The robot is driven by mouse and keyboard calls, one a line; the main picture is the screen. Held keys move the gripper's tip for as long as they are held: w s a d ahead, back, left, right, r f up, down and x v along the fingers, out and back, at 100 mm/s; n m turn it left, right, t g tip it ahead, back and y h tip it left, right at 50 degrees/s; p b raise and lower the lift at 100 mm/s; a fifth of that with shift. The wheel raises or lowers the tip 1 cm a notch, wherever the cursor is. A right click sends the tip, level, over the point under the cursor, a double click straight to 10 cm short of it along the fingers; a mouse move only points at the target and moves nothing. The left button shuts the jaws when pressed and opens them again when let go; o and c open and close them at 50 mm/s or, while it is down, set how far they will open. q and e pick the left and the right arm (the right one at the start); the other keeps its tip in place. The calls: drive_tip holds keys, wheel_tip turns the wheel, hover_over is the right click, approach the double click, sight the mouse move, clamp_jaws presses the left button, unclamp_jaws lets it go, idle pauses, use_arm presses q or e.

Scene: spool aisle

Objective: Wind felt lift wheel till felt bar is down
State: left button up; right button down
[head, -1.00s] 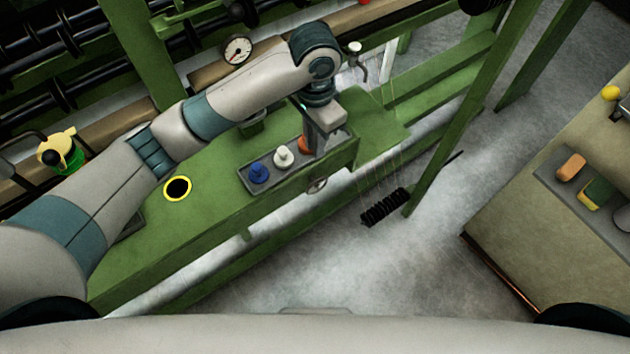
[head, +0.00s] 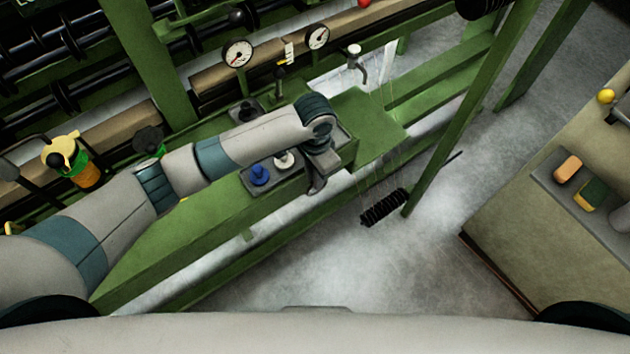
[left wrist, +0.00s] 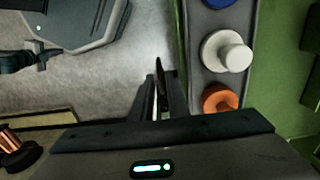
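My left gripper (head: 316,184) points down at the front edge of the green bench, near its right end. It covers the spot where a small metal handwheel, likely the felt lift wheel, showed on the bench front a moment ago; the wheel is hidden now in the head view. In the left wrist view the two fingers (left wrist: 159,95) are close together with a narrow gap, beside the knob tray. Whether they hold the wheel's rim I cannot tell. I cannot pick out the felt bar for sure. My right gripper is out of view.
A tray (left wrist: 205,60) with a blue knob (head: 260,174), a white knob (head: 284,159) and an orange knob (left wrist: 220,99) lies close to the gripper. Two dial gauges (head: 238,53) stand behind. A black coil (head: 384,208) hangs at right.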

sight(315, 194)
use_arm(q)
drive_tip(key=shift+f, duration=1.9)
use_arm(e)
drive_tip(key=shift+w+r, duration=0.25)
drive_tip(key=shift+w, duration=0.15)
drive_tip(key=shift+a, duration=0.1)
use_arm(q)
clamp_jaws()
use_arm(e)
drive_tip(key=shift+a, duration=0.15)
use_arm(q)
drive_tip(key=shift+p, duration=0.35)
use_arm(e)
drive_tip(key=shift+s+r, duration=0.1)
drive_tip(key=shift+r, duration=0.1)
